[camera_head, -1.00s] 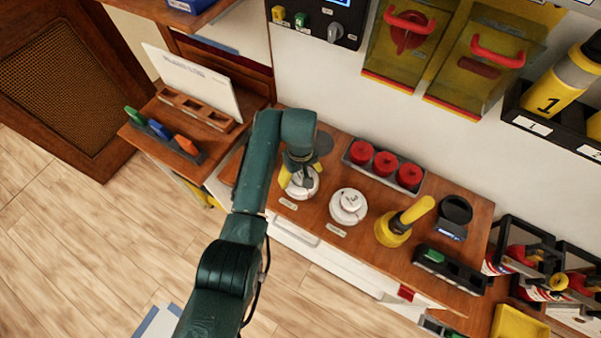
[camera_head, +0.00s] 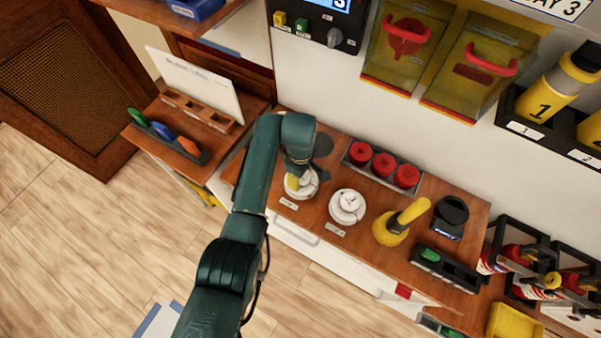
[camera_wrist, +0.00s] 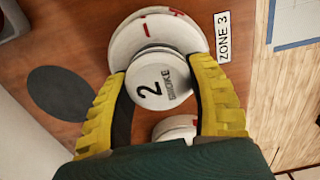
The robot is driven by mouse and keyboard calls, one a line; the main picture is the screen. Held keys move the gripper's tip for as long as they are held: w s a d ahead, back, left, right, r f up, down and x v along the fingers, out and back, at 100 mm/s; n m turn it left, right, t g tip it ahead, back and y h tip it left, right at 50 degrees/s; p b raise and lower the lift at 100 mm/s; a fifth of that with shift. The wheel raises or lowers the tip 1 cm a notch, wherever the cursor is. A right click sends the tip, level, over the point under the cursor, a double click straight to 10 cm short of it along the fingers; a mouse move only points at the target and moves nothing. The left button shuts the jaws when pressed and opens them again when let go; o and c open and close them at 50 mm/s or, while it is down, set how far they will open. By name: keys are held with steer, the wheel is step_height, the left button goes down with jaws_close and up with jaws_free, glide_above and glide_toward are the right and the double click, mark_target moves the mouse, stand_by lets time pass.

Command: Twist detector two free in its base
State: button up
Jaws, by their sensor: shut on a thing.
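Detector two (camera_wrist: 160,82), a white disc marked 2, sits between the two yellow fingertips of my gripper (camera_wrist: 160,72) in the wrist view. In the head view, my gripper (camera_head: 299,180) points down over the left white round base (camera_head: 303,191), with its fingers closed around the detector. A second white round shape with a red mark (camera_wrist: 174,126) shows below the detector in the wrist view, mostly hidden by my gripper. I cannot tell whether the detector touches its base.
Another white detector (camera_head: 347,206) stands close on the right; in the wrist view, a white base (camera_wrist: 124,42) lies by a ZONE 3 label (camera_wrist: 222,37). Behind are a tray of red parts (camera_head: 384,166) and a dark disc (camera_head: 322,145). A yellow-handled tool (camera_head: 394,229) stands farther right.

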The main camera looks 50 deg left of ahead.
stand_by(0.3)
steer(key=o, duration=1.3)
step_height(320, 180, up, 12)
